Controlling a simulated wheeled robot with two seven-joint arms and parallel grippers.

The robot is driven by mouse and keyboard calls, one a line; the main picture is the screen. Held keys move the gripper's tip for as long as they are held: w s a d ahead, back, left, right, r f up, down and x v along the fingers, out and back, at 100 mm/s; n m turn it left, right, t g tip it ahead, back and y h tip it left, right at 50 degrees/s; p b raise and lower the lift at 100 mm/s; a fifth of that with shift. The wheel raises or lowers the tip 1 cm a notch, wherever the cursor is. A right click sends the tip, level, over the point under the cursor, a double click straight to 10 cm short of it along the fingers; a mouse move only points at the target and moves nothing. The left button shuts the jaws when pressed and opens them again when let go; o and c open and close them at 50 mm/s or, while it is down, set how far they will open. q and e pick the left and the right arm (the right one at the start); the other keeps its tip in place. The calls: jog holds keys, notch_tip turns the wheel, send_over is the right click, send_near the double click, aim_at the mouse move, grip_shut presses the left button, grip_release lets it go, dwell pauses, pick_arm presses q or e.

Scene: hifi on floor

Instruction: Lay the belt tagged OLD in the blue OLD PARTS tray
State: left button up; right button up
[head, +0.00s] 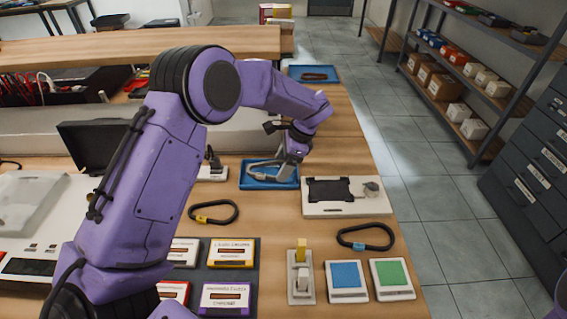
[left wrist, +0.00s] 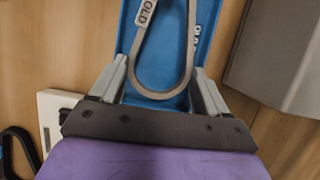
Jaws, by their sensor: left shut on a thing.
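A grey belt loop (head: 262,167) with a white OLD tag (left wrist: 146,13) is at my left gripper (head: 290,160). In the left wrist view the gripper (left wrist: 160,88) has its two fingers on either side of the belt's rounded end, and it is shut on the belt (left wrist: 162,94). The blue tray (head: 256,185) is directly below the belt, and it also shows in the left wrist view (left wrist: 180,103) with partly hidden white lettering. I cannot tell whether the belt touches the tray floor. My right gripper is not in view.
A black belt with a yellow tag (head: 213,220) and one with a blue tag (head: 366,246) lie on the table. A white unit (head: 345,208) stands right of the tray. Another blue tray (head: 332,69) lies farther back. Cassettes and coloured pads fill the front.

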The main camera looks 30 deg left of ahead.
pick_arm(q)
jog(key=shift+f+b, duration=0.4)
jog(key=o, duration=1)
jog(key=shift+r+p, duration=0.35)
jog(key=shift+p, duration=0.05)
jog(key=shift+w+r+p, duration=0.1)
jog(key=shift+r+p, duration=0.45)
jog(key=shift+p, duration=0.15)
jog(key=b+v, duration=0.2)
jog(key=v, duration=0.9)
jog(key=shift+d+r+b, duration=0.15)
jog(key=shift+r+b, duration=0.15)
